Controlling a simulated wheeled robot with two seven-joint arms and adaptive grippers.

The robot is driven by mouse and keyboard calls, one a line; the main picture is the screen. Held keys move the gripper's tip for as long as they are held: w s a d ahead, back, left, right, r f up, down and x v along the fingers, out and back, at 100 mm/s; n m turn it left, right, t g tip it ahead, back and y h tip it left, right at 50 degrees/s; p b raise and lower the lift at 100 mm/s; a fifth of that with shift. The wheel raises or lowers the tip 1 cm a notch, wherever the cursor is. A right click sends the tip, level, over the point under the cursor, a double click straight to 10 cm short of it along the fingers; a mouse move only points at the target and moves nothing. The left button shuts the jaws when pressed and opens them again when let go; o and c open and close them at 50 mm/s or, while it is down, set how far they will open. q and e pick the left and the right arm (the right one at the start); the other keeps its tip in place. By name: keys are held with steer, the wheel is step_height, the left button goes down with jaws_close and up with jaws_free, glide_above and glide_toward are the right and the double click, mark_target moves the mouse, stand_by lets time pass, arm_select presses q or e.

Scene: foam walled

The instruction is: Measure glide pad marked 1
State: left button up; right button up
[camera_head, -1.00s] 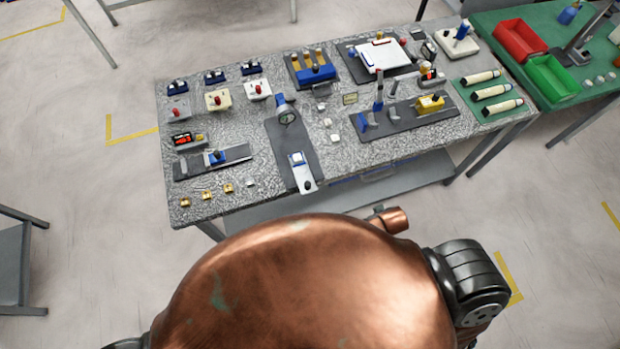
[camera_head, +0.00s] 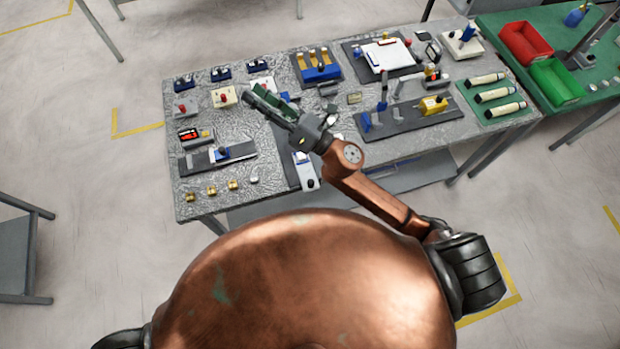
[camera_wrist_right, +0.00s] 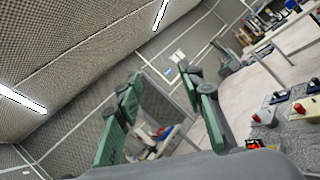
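My right gripper (camera_head: 258,97) reaches over the middle of the grey bench, above the dark-based dial gauge stand. Its green fingers stand apart with nothing between them, as the right wrist view (camera_wrist_right: 165,85) shows. The arm hides the dial and part of the stand. The stand's front slide (camera_head: 307,172), white with a dark knob, still shows. Small pale pads lie right of the stand; one (camera_head: 332,107) shows beside the gripper, others are partly hidden. I cannot read any number on them. My left gripper is not in view.
On the bench, a blue-slide fixture (camera_head: 220,154) and small brass pieces (camera_head: 212,190) are at left. A long dark fixture with a yellow block (camera_head: 433,105) and a clipboard (camera_head: 388,55) are at right. Red (camera_head: 525,42) and green bins (camera_head: 556,82) stand on the green table.

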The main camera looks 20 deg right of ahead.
steer(key=s+a+f+n+g+y, duration=0.4)
steer(key=s+a+n+g, duration=0.7)
steer(key=n, duration=0.7)
steer(key=n+g+h, duration=0.5)
steer(key=n+h, duration=1.4)
steer(key=n, duration=0.1)
glide_above(310, 181)
step_height(310, 181, down, 27)
steer(key=shift+r, duration=0.15)
steer(key=shift+d+f+p, duration=0.15)
steer(key=shift+f+p, duration=0.15)
steer(key=shift+f, duration=0.05)
step_height(310, 181, down, 7)
steer(key=shift+r+p, duration=0.1)
steer(key=shift+p, duration=0.65)
